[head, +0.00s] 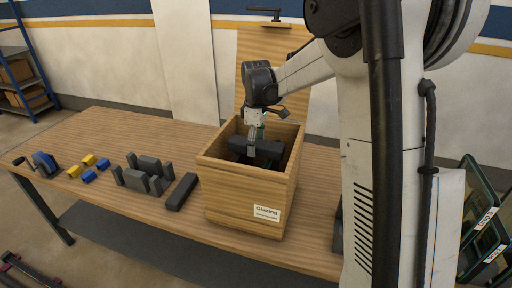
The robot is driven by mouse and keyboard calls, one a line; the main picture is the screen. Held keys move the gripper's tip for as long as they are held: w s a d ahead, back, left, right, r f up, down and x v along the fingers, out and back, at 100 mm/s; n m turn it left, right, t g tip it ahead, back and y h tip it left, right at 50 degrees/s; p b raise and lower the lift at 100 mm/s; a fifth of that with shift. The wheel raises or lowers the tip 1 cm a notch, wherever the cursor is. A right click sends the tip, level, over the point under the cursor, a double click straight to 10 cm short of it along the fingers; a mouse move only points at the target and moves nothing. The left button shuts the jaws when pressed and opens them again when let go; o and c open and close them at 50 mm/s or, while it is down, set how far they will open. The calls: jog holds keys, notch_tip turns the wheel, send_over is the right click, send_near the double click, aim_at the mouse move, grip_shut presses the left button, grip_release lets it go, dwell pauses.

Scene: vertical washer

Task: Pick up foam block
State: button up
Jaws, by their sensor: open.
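Dark grey foam blocks show in the head view. One long block (182,192) lies flat on the table just left of the wooden box. Another dark block (267,149) is inside the wooden box (245,190), partly hidden by the box walls and my gripper. My gripper (252,150) points down into the box, at or just above that dark block. It is open. Whether its fingers touch the block or stand on either side of it cannot be told at this size.
The wooden box's walls surround my gripper, and its front has a label. Grey upright blocks (148,170), yellow and blue pieces (89,160) and a blue cranked device (44,162) stand on the table (120,128) to the left. The table's back left is clear.

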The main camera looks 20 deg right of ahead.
jog(key=c, duration=1)
jog(key=shift+r, duration=0.15)
